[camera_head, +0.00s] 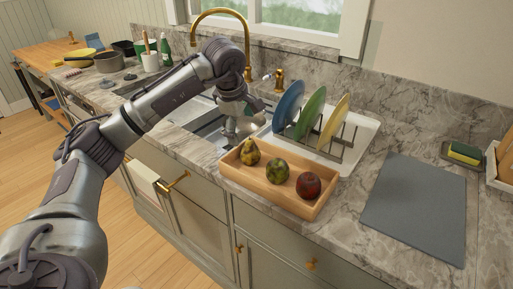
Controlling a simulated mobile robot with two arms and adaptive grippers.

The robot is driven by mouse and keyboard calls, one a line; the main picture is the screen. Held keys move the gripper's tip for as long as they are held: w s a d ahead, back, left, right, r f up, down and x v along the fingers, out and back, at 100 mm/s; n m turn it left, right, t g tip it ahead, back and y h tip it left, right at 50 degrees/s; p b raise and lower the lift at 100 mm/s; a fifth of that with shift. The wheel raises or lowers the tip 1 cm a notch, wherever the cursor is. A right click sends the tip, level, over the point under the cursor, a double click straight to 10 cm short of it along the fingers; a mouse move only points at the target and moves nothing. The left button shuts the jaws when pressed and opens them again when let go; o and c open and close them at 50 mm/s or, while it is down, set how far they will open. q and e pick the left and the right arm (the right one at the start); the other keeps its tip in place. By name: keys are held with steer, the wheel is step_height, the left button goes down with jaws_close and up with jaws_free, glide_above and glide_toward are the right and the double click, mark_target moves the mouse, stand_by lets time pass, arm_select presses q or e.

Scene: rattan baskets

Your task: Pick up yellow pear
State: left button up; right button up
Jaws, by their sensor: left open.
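The yellow pear (249,153) stands at the left end of a shallow wooden tray (265,187) on the counter. It has dark blotches. In the same tray are a green fruit (277,170) in the middle and a red fruit (308,185) at the right. My left arm reaches in from the left, and my left gripper (241,128) points down over the sink side, behind and above the pear. It is open and apart from the pear; its fingers are small and hard to make out. My right gripper is not in view.
A white dish rack (352,160) with blue, green and yellow plates stands just behind the tray. A gold faucet (247,45) rises behind my arm. A grey mat (418,208) lies clear at the right. Pots (107,62) and bottles stand at the far left.

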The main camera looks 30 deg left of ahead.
mark_target(248, 147)
arm_select(q)
steer(key=x, duration=0.4)
steer(key=shift+s+d+f+p, duration=0.1)
steer(key=shift+s+f+p, duration=0.2)
steer(key=shift+f, duration=0.15)
steer(key=shift+w+x, duration=0.2)
steer(key=shift+x, duration=0.85)
steer(key=shift+w+d+f+p, duration=0.1)
steer(key=shift+w+f+p, duration=0.05)
steer(key=shift+f+p, duration=0.25)
steer(key=p+x, duration=0.1)
steer(key=x, duration=0.2)
steer(key=shift+w+d+f, duration=0.1)
steer(key=shift+w+f, duration=0.1)
steer(key=shift+f, duration=0.1)
steer(key=shift+w+f, duration=0.1)
steer(key=shift+f, duration=0.15)
steer(key=c, duration=1.2)
steer(key=shift+c, duration=0.5)
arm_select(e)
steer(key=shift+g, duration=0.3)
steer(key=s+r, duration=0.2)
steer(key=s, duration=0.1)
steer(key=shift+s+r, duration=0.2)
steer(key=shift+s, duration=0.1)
